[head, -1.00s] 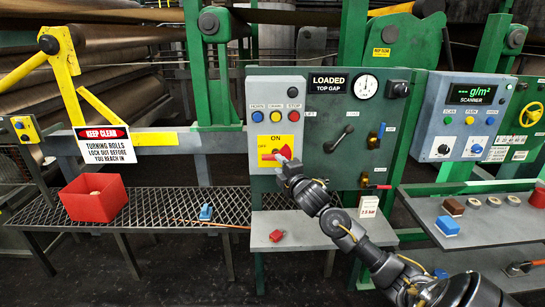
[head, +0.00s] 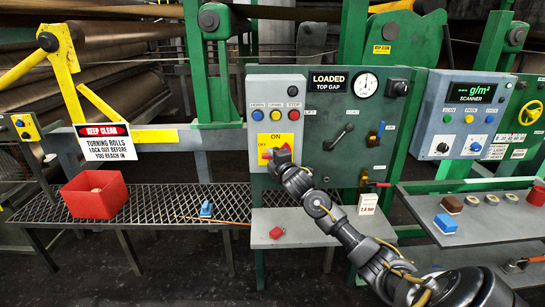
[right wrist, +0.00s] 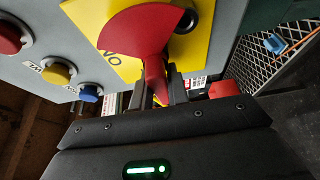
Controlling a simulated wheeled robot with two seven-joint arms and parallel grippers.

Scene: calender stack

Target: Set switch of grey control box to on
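The grey control box (head: 270,88) is on the green panel, with blue, yellow and red buttons above a yellow plate marked ON and OFF. The red switch (head: 265,154) sits on that plate, partly hidden by my right gripper (head: 280,157). In the right wrist view, the red switch handle (right wrist: 155,78) lies between the two dark fingers of my right gripper (right wrist: 160,92). The fingers look closed against its sides. The handle's exact angle is hard to read from the head view. My left gripper is out of view.
A gauge (head: 366,84) and a lever (head: 338,138) are on the panel right of the box. A red bin (head: 95,197) stands on the mesh table (head: 165,205) at left.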

